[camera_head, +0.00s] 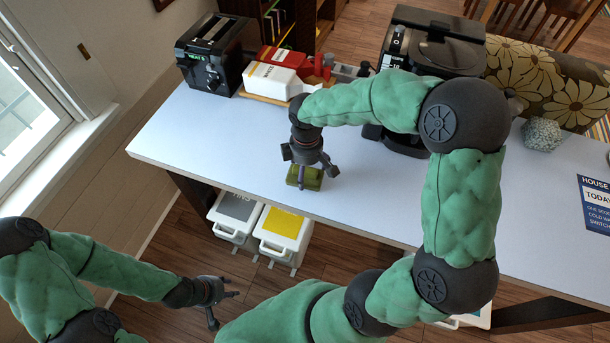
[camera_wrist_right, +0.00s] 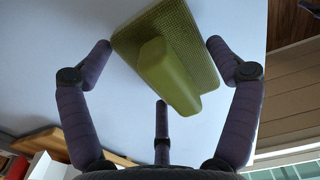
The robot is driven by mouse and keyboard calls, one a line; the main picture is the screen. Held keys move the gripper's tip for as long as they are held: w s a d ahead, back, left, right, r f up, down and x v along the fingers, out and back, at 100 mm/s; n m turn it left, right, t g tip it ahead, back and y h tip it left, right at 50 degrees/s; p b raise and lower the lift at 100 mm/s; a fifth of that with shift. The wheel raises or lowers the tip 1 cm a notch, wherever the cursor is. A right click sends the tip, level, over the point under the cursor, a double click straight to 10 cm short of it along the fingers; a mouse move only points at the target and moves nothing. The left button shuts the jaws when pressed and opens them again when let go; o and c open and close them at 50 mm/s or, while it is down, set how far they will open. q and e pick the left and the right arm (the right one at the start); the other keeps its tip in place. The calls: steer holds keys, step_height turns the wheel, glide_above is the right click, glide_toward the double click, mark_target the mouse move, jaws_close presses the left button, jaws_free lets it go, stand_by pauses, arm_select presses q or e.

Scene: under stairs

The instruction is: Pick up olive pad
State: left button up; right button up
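The olive pad (camera_head: 306,182) lies on the white table near its front edge. In the right wrist view the olive pad (camera_wrist_right: 198,48) shows a ribbed flat base and a raised smooth grip block. My right gripper (camera_head: 308,165) is directly above the pad, pointing down. In the right wrist view its three purple-grey fingers (camera_wrist_right: 161,65) are spread around the pad, with no clear grip on it. My left gripper (camera_head: 226,308) is open and empty, low at the left in front of the table.
A black toaster (camera_head: 216,52), a white carton (camera_head: 272,81), a red item (camera_head: 287,58) and a black coffee machine (camera_head: 432,48) stand along the back. A grey faceted object (camera_head: 541,134) and a blue sign (camera_head: 597,204) are at the right. White bins (camera_head: 283,224) stand below.

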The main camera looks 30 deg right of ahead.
steer(key=shift+c, duration=1.3)
steer(key=shift+r, duration=0.8)
steer(key=d+r+p, duration=0.1)
steer(key=r, duration=0.1)
steer(key=s+d+r+p, duration=0.1)
steer(key=r, duration=0.2)
steer(key=s+d+r+p, duration=0.1)
steer(key=d+r, duration=0.1)
steer(key=shift+s+r, duration=0.2)
steer(key=s+d+r+p, duration=0.1)
steer(key=s+d+r, duration=0.3)
steer(key=d, duration=0.4)
steer(key=shift+s+p, duration=0.3)
steer(key=shift+s, duration=0.2)
